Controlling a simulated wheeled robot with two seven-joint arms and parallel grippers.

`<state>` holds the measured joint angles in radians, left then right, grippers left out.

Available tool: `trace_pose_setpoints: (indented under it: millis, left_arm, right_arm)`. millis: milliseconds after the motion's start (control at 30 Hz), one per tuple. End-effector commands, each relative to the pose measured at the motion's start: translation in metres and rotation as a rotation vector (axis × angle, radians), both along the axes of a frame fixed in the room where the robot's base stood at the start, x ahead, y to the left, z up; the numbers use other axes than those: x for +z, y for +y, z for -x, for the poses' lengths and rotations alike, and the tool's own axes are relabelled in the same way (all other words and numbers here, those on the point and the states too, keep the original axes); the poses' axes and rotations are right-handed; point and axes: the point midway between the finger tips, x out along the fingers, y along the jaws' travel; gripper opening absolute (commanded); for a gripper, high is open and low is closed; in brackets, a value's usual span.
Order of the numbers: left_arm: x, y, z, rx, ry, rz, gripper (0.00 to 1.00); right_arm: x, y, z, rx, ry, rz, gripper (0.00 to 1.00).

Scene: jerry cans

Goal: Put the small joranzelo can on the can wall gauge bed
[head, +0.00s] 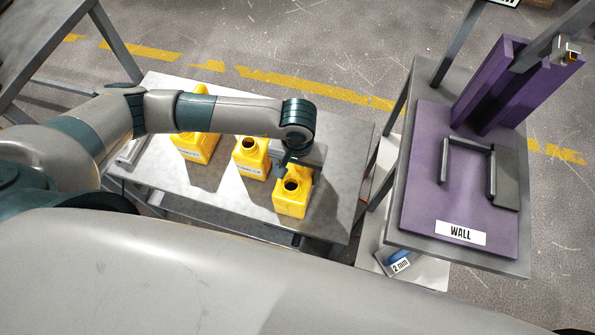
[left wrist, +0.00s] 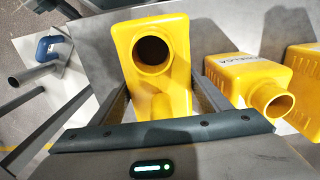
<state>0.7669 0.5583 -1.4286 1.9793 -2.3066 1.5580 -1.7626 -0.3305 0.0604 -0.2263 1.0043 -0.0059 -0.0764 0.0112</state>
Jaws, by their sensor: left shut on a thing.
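Several yellow cans with round open mouths stand on the grey metal table. My left gripper (head: 287,166) is shut on the rightmost can (head: 290,198), one finger on each side of its body. In the left wrist view this can (left wrist: 158,85) is between the fingers, its dark mouth facing the camera. It is upright, at or very near the table top; I cannot tell whether it touches. I cannot read a name on it. The purple can wall gauge bed (head: 425,165), marked WALL, is on a separate stand at the right and is empty. My right gripper is not in view.
A middle can (head: 250,160) stands close left of the held one, and another can (head: 193,147) stands farther left. The gauge has a dark bracket (head: 490,172) and a tall purple upright (head: 495,85). A gap separates table and stand. A "2 mm" block (head: 398,263) is lower down.

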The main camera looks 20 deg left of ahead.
Motion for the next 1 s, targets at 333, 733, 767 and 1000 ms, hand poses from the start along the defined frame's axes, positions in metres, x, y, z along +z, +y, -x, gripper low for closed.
trace_pose_setpoints:
  millis: [333,733,767,1000]
  left_arm:
    - [-0.0005,-0.0001,-0.0002,0.0,-0.001,0.0,0.45]
    - [-0.0017,0.0001,0.0,0.001,0.0,0.0,0.89]
    - [-0.0017,0.0001,0.0,0.001,0.0,0.0,0.89]
    - [-0.0014,0.0001,0.0,0.001,0.0,0.0,0.89]
  right_arm:
    - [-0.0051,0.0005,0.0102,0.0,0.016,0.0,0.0]
    - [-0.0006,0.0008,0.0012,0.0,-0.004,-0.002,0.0]
    - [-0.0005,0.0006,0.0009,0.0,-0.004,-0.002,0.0]
    - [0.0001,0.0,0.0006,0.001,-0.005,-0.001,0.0]
